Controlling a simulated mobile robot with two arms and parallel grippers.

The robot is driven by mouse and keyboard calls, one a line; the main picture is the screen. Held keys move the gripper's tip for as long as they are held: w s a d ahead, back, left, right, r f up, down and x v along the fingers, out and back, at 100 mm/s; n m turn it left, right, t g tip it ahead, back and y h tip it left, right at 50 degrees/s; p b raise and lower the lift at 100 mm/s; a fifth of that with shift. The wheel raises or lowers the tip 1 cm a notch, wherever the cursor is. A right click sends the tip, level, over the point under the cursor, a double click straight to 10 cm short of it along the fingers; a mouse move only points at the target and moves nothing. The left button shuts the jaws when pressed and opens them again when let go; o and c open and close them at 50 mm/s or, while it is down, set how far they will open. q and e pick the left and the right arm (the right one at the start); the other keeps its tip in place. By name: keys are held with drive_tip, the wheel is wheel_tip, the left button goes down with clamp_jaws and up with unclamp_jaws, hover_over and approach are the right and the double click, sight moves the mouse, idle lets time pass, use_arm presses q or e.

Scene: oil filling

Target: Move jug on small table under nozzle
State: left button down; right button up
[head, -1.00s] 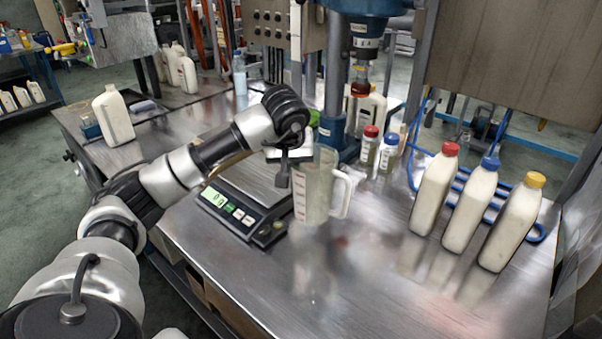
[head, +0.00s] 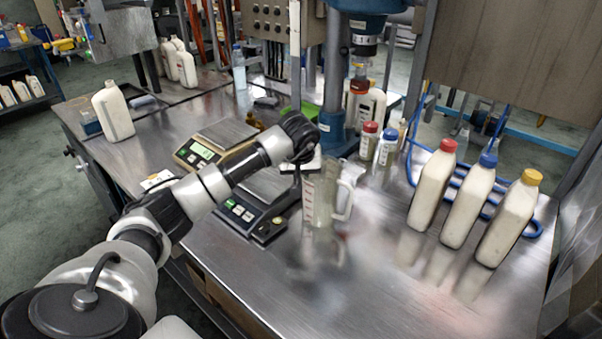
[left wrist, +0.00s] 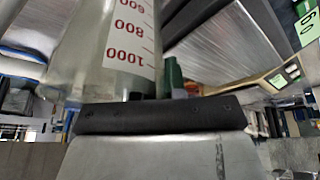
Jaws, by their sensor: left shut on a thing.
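The clear measuring jug (head: 324,203) with red markings is upright at the middle of the steel table, right of the front scale. My left gripper (head: 306,170) is shut on its left side near the rim. In the left wrist view the jug (left wrist: 100,50) shows close up with its red numbers, against the dark finger (left wrist: 160,115). The nozzle (head: 359,70) hangs from the blue machine head, behind and above the jug, so the jug is not directly beneath it. I cannot clearly pick out the small table. My right gripper is not in view.
Two scales, front (head: 245,213) and rear (head: 200,150), lie left of the jug. A blue column (head: 335,125), small red-capped (head: 368,143) and blue-capped (head: 386,148) bottles stand behind. Three large bottles (head: 472,203) stand right. The front steel surface (head: 370,285) is clear.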

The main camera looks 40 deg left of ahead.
use_arm(q)
drive_tip(key=c, duration=1.6)
unclamp_jaws()
drive_tip(key=shift+f, duration=0.15)
drive_tip(key=shift+c, duration=0.2)
drive_tip(key=o, duration=0.5)
drive_tip(key=shift+c, duration=0.2)
